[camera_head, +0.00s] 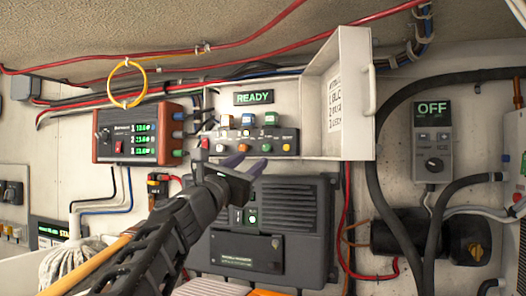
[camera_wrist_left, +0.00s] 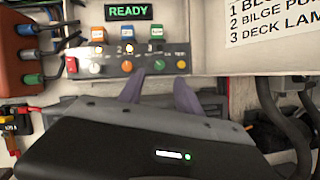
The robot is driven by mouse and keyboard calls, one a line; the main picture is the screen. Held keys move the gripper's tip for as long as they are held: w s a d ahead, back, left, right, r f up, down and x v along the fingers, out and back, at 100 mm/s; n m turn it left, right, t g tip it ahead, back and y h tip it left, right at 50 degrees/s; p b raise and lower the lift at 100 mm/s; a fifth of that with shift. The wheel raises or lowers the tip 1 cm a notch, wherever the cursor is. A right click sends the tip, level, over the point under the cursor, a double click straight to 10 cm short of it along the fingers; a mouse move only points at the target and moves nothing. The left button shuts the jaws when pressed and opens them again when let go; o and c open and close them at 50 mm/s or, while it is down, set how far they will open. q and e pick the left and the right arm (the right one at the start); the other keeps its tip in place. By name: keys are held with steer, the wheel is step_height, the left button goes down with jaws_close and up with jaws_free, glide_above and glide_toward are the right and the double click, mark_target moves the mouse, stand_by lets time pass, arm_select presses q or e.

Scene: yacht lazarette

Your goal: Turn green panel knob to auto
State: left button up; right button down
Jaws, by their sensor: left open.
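The green knob (camera_head: 266,148) is on the dark switch panel (camera_head: 235,140) under a READY display (camera_head: 254,98). It sits between the orange knob (camera_head: 244,147) and the yellow knob (camera_head: 286,147). In the left wrist view the green knob (camera_wrist_left: 159,65) shows above the gap between my fingertips. Its pointer direction and any auto mark are too small to read. My left gripper (camera_head: 245,164) is open and empty, with its purple-grey fingertips just below the knob row in the picture. It also shows in the left wrist view (camera_wrist_left: 158,90). My right gripper is not in view.
An open white cover (camera_head: 339,95) stands to the right of the panel. A red-brown meter box (camera_head: 138,132) with cables is at its left. A dark grey unit (camera_head: 300,205) juts out below. An OFF controller (camera_head: 432,145) and thick black hoses are farther right.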

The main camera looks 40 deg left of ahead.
mark_target(266, 148)
arm_select(q)
steer(key=p+x, duration=0.3)
steer(key=x, duration=0.3)
steer(key=shift+s+r+p, duration=0.1)
steer(key=shift+p, duration=0.25)
steer(key=shift+w+a+r+p, duration=0.15)
steer(key=shift+w+p, duration=0.15)
steer(key=shift+w, duration=0.35)
steer(key=shift+c, duration=0.2)
jaws_close()
